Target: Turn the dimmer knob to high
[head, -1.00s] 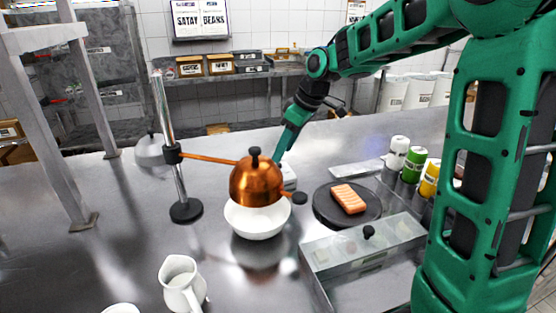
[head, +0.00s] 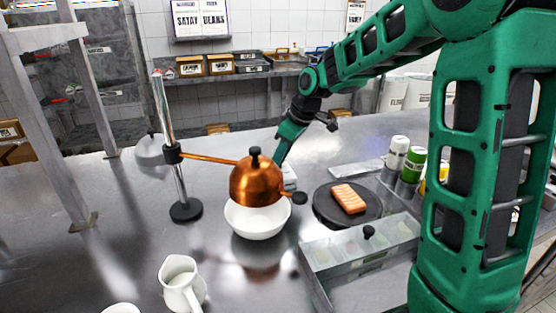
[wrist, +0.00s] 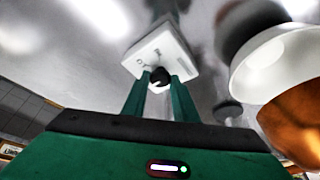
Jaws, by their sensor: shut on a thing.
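The dimmer is a white box with a black round knob (wrist: 160,76) on its face, seen in the wrist view. The box (wrist: 168,48) has small dark marks beside the knob, too blurred to read surely. My gripper (wrist: 160,84) has its two green fingers on either side of the knob, shut on it. A pale mark shows on the knob. In the head view only part of the white box (head: 290,177) shows behind the copper dome. My gripper (head: 281,158) reaches down to it there, its fingertips and the knob hidden by the dome.
A copper dome (head: 256,185) on a stand's arm hangs over a white bowl (head: 258,222), close in front of the dimmer. A dark plate (head: 330,216) with a salmon piece (head: 348,198) lies to the right. A lidded tray (head: 340,252) and bottles (head: 412,165) are farther right.

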